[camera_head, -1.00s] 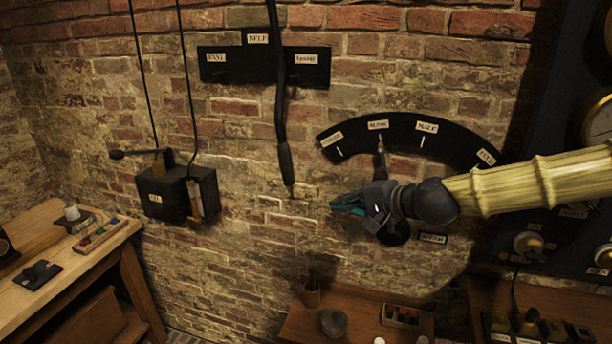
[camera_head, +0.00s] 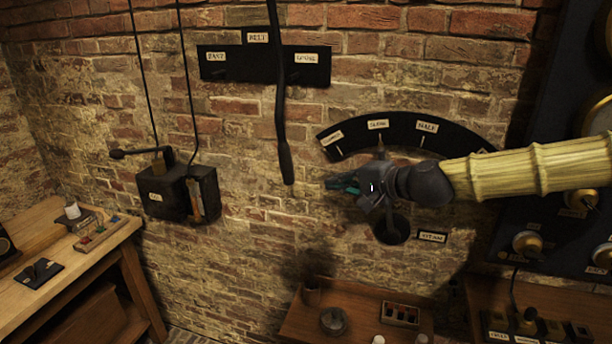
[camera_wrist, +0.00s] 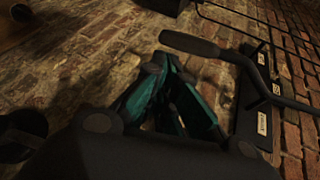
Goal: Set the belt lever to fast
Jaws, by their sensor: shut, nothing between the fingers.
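The belt lever (camera_head: 286,163) is a long dark rod with a thick grip, hanging down the brick wall. It crosses the black belt plate (camera_head: 240,72) between the "FAST" label (camera_head: 216,57) on the left and the "LOOSE" label (camera_head: 306,58) on the right. My gripper (camera_head: 336,184) is shut and empty, to the right of the grip's lower end, with a gap between them. In the wrist view the lever grip (camera_wrist: 188,43) lies just beyond the teal fingers (camera_wrist: 160,68), and the belt plate (camera_wrist: 248,118) is at the right.
A black curved scale (camera_head: 400,132) with a pointer is on the wall behind my arm. A black box (camera_head: 165,193) with a side lever hangs at the left. A shelf (camera_head: 300,325) with jars is below. The wall left of the lever grip is clear.

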